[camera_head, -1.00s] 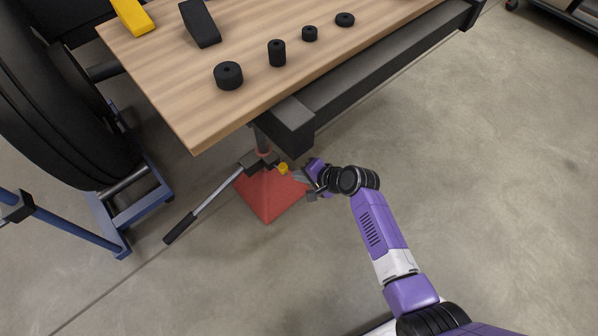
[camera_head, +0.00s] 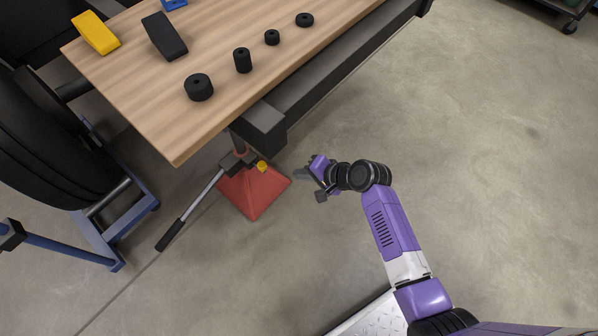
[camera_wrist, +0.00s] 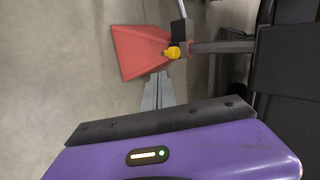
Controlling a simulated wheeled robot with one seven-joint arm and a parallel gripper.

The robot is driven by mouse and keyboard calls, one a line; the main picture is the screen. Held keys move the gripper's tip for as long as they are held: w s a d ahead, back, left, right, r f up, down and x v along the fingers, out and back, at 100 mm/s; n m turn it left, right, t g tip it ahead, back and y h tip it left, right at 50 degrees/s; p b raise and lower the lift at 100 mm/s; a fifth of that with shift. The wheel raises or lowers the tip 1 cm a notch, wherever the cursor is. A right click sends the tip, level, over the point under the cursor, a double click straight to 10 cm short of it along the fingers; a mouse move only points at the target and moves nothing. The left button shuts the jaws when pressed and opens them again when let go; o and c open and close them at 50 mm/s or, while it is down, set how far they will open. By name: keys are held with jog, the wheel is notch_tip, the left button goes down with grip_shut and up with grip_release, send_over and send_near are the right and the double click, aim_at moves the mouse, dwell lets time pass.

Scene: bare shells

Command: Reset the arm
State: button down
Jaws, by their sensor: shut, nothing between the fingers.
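My gripper (camera_head: 301,174) is at the end of my purple arm, low over the concrete floor in the head view. It is just right of the red jack stand base (camera_head: 253,191) and apart from it. In the wrist view the grey fingers of my gripper (camera_wrist: 158,78) are together, with nothing between them. They point toward the red base (camera_wrist: 140,50), which has a yellow knob (camera_wrist: 173,52) at its edge.
A wooden workbench (camera_head: 160,140) with a dark frame stands above and left of my gripper. It holds black cylinders (camera_head: 199,87), a black wedge (camera_head: 164,36) and a yellow wedge (camera_head: 95,33). A long lever (camera_head: 190,210) sticks out left.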

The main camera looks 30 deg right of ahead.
dwell(0.4)
jog(key=w+d+r+n+t+h, duration=0.2)
jog(key=w+d+r+h, duration=0.1)
jog(key=d+r, duration=0.15)
jog(key=s+d+r+n+t+h, duration=0.1)
jog(key=s+r+n+t+h, duration=0.15)
jog(key=s+r, duration=0.2)
jog(key=s+a+r+n+t, duration=0.1)
jog(key=s+a+r+n, duration=0.2)
jog(key=s+r, duration=0.5)
jog(key=s+a+r+n+t+y, duration=0.15)
jog(key=s+r, duration=0.25)
jog(key=s, duration=0.8)
jog(key=s+a+r+n, duration=0.35)
jog(key=s+r, duration=0.25)
jog(key=s, duration=0.4)
notch_tip(320, 180, up, 22)
jog(key=p, duration=2.2)
jog(key=shift+p, duration=0.3)
